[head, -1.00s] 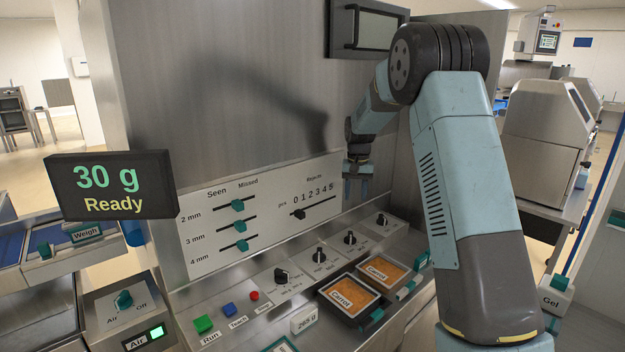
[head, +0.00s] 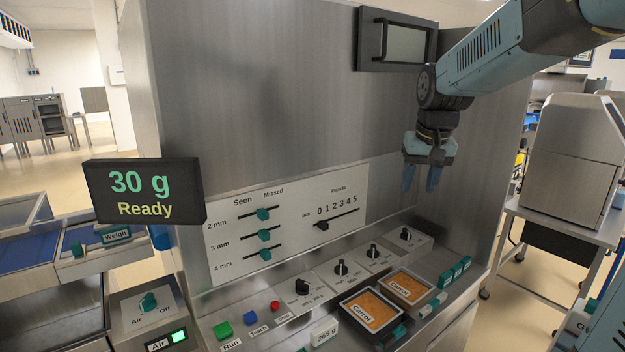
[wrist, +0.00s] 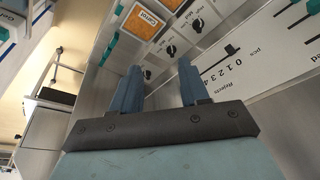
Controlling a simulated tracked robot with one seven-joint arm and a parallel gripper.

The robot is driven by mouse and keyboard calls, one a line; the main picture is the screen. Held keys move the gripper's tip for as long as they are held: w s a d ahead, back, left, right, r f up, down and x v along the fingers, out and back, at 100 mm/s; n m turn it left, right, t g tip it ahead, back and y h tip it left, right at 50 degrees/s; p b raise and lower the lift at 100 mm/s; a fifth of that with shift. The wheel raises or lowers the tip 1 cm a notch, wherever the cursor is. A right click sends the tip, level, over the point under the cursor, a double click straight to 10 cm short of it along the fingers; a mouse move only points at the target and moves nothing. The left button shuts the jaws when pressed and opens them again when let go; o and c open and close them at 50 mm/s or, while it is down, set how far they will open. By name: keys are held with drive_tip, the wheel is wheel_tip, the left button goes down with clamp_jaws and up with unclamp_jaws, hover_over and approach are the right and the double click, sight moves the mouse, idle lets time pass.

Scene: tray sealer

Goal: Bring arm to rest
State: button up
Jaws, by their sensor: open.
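My gripper (head: 421,178) hangs with its fingers pointing down in front of the steel panel, right of the Rejects scale and above the back right of the control ledge. Its two blue fingers are apart, with nothing between them. In the wrist view my gripper (wrist: 158,88) also shows open and empty, with knobs and a carrot tray beyond the fingertips. My arm reaches in from the upper right of the head view.
Two carrot trays (head: 343,313) sit on the ledge below, near several black knobs (head: 302,287). The slider panel (head: 290,228) is on the wall. A display (head: 145,192) reads 30 g, Ready. A steel machine (head: 572,160) stands at right.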

drive_tip(key=s+f+t, duration=0.2)
drive_tip(key=s, duration=1.9)
drive_tip(key=shift+d+n, duration=0.2)
drive_tip(key=shift+n, duration=0.2)
drive_tip(key=shift+s+a, duration=0.1)
